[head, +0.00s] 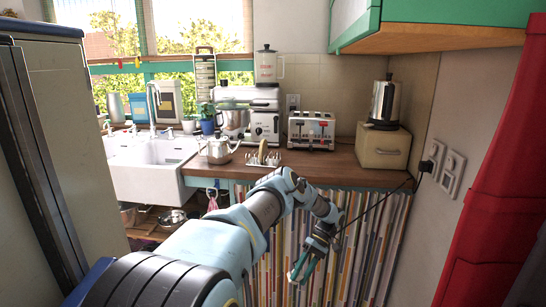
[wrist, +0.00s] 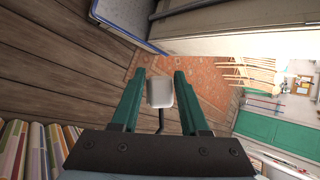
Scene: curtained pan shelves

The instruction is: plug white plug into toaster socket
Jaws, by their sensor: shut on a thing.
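My gripper (head: 302,270) hangs low in front of the striped curtain, below the counter's front edge. In the wrist view its green fingers (wrist: 160,95) are shut on the white plug (wrist: 160,91), which has a dark cord at its base. The chrome toaster (head: 312,131) stands on the counter against the tiled wall, well above and behind my gripper. A wall socket (head: 293,103) shows just above its left end. Which socket belongs to the toaster I cannot tell.
White sockets (head: 452,173) are on the right wall, with a black plug (head: 426,166) in one. A thin dark cable (head: 375,205) slopes from there down towards my gripper. A kettle (head: 384,104) on a cream box (head: 383,147), a toast rack (head: 264,158) and a teapot (head: 218,150) stand on the counter.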

